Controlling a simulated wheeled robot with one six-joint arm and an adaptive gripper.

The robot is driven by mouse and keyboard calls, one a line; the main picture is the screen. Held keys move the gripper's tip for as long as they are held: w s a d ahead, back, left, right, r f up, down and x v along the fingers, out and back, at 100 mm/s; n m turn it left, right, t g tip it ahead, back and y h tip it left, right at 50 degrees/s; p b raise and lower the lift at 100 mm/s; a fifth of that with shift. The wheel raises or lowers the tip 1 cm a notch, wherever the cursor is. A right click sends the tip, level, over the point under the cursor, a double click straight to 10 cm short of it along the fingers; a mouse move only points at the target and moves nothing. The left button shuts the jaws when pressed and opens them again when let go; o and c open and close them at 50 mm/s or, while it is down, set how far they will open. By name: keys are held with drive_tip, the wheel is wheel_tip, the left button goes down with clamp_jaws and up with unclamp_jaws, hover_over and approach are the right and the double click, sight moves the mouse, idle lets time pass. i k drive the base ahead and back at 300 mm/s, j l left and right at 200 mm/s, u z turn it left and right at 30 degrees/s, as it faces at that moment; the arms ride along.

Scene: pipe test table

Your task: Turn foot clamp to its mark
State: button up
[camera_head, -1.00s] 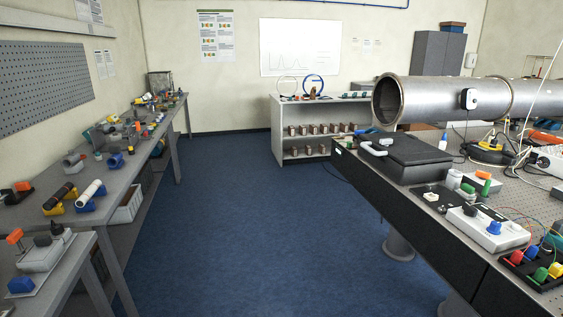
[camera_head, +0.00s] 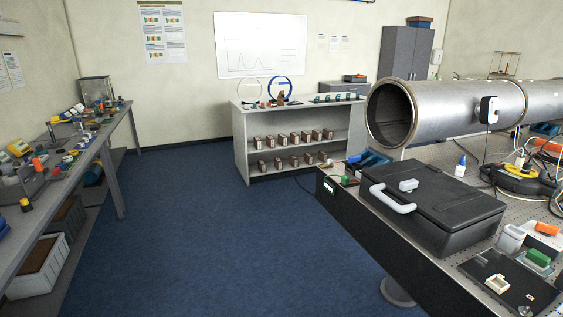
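My gripper is not in view. I cannot tell for sure which thing is the foot clamp or where its mark is. The steel pipe (camera_head: 455,112) lies along the right-hand table (camera_head: 352,228), its open end facing left. A dark plate (camera_head: 500,275) at the lower right carries a small cream-coloured part (camera_head: 497,284) and a round metal knob, cut by the frame's edge.
A black case (camera_head: 430,205) with a pale handle stands at the right table's near edge. A shelf unit (camera_head: 295,150) stands at the back. A cluttered bench (camera_head: 95,150) runs along the left. The blue floor (camera_head: 215,235) between is clear.

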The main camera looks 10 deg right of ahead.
sight(353, 160)
drive_tip(key=i+j+z, duration=0.2)
drive_tip(key=i, duration=0.15)
drive_tip(key=i+z, duration=0.2)
drive_tip(key=i, duration=0.2)
drive_tip(key=i+j+z, duration=0.2)
drive_tip(key=i, duration=0.15)
